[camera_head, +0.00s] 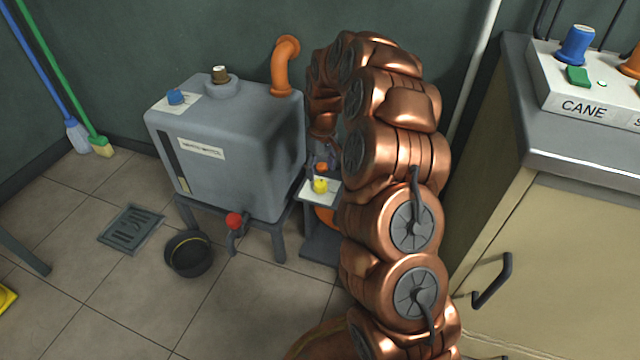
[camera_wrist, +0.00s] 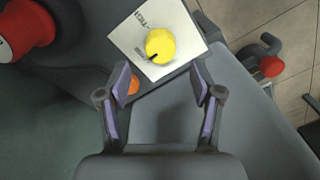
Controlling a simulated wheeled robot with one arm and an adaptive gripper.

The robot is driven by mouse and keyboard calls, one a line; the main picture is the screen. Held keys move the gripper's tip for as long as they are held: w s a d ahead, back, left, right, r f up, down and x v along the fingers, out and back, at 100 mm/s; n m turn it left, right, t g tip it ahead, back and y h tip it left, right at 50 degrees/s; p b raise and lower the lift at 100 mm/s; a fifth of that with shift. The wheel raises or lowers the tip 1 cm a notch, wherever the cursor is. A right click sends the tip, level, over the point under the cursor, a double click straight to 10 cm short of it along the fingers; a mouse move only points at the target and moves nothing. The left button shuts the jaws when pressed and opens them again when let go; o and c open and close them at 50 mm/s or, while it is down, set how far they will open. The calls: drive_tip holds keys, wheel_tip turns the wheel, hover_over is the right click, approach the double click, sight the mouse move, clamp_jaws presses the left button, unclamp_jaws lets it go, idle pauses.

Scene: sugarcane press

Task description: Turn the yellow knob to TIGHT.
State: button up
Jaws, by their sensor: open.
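The yellow knob (camera_wrist: 161,46) sits on a white label plate (camera_wrist: 185,20) in the wrist view. Its dark pointer mark is at its lower left, facing one of two small printed words. The words are rotated and too small to read surely. The knob also shows in the head view (camera_head: 320,185), left of my arm, on its small white plate. My gripper (camera_wrist: 161,76) is open, its two purple-padded fingers spread below the knob in the wrist picture, apart from it and holding nothing. In the head view my gripper is mostly hidden by my arm.
A grey tank (camera_head: 235,150) with a red valve handle (camera_head: 234,220) stands left of the knob. A black bucket (camera_head: 188,254) is on the floor. A cabinet (camera_head: 560,240) with a CANE control box (camera_head: 590,95) stands right. A red cylinder (camera_wrist: 24,30) is left of the plate.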

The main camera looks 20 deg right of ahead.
sight(320, 182)
wheel_tip(320, 182, down, 6)
drive_tip(key=shift+a+r+b, duration=0.1)
drive_tip(key=shift+r+b, duration=0.15)
drive_tip(key=shift+b, duration=0.65)
drive_tip(key=c, duration=1.1)
